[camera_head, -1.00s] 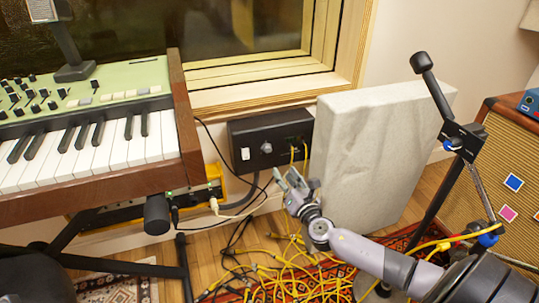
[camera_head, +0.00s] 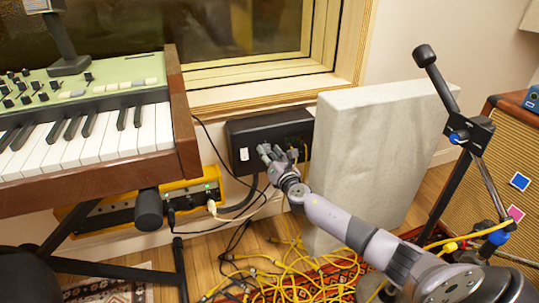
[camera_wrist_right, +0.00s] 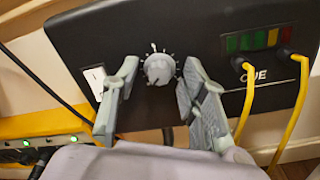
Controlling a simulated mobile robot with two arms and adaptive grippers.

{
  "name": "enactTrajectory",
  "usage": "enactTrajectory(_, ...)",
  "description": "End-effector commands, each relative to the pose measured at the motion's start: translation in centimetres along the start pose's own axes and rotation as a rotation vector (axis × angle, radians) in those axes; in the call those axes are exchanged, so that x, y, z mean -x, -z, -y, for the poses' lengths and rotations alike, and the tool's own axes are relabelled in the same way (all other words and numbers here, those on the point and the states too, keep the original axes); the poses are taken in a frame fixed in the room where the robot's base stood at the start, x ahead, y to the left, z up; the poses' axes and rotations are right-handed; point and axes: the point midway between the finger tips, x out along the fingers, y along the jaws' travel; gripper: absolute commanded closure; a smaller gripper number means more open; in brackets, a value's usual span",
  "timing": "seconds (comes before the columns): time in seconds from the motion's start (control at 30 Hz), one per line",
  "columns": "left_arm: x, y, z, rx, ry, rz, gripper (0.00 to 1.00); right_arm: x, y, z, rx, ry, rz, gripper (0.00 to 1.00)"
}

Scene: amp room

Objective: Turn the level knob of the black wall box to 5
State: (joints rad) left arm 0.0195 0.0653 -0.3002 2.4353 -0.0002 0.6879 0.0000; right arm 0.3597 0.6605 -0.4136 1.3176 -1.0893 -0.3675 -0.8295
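The black wall box (camera_head: 240,135) is mounted low on the wall under the window. Its grey round level knob (camera_wrist_right: 160,69) shows in the right wrist view, with white tick marks around it. The scale numbers are too small to read, so I cannot tell the setting. My right gripper (camera_head: 266,152) is in front of the box and hides the knob in the head view. In the wrist view its open fingers (camera_wrist_right: 160,78) stand left and right of the knob, with a small gap on each side. My left gripper is not in view.
Yellow cables (camera_wrist_right: 247,100) plug into the box right of the knob, beside the CUE label. A white switch (camera_wrist_right: 96,82) is left of it. A grey panel (camera_head: 375,150) leans to the right, a keyboard (camera_head: 90,140) stands left, and tangled cables (camera_head: 290,275) cover the floor.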

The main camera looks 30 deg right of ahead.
Motion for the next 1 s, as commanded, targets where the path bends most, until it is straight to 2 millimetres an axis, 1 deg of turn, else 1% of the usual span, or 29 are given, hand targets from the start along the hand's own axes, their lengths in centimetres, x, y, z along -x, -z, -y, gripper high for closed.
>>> enactTrajectory(0.07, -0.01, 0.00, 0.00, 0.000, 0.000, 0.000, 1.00, 0.02, 0.01, -0.01, 0.000, 0.000, 0.000, 0.61)
enactTrajectory(0.63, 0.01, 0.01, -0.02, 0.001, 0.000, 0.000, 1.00, 0.04, 0.01, 0.01, 0.000, 0.000, 0.000, 0.99)
enactTrajectory(1.0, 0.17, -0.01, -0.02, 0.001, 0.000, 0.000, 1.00, 0.05, 0.08, 0.05, -0.020, 0.000, 0.001, 1.00)
